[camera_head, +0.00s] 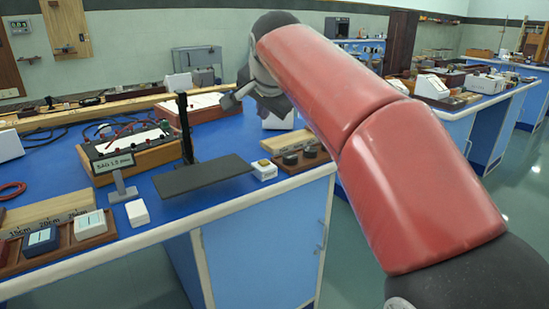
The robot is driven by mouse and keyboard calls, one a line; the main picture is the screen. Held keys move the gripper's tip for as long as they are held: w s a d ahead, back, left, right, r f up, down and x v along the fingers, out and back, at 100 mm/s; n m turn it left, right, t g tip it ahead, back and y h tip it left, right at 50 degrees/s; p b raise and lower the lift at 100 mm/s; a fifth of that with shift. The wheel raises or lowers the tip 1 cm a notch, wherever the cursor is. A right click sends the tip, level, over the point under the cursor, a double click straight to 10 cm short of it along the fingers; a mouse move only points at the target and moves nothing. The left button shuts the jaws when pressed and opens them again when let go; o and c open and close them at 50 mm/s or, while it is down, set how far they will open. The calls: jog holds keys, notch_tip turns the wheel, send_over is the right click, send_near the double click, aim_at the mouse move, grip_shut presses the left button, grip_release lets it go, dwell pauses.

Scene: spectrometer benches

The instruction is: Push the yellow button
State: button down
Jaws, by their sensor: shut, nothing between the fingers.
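A small white box (264,172) stands on the blue bench near its front edge. A dull yellow button (264,163) shows on its top. My gripper (229,102) is at the end of my red arm, shut and empty. In the picture it is above and to the left of the button, clearly apart from it. The button is fully in view.
A wooden block with dark knobs (297,158) stands right of the white box. A dark flat plate (204,175) with an upright black post (185,127) is to its left. A small sign (115,162) and white block (137,212) stand farther left.

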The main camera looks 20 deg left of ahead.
jog(key=shift+a, duration=0.1)
dwell(0.3)
jog(key=b, duration=0.8)
send_over(264, 167)
notch_tip(264, 167, down, 9)
jog(key=shift+r, duration=0.15)
jog(key=shift+b, duration=0.3)
dwell(1.2)
jog(key=shift+f, duration=0.4)
jog(key=shift+f+b, duration=0.45)
jog(key=shift+b, duration=0.1)
dwell(0.7)
jog(key=shift+r+p, duration=0.9)
jog(key=shift+p, duration=0.05)
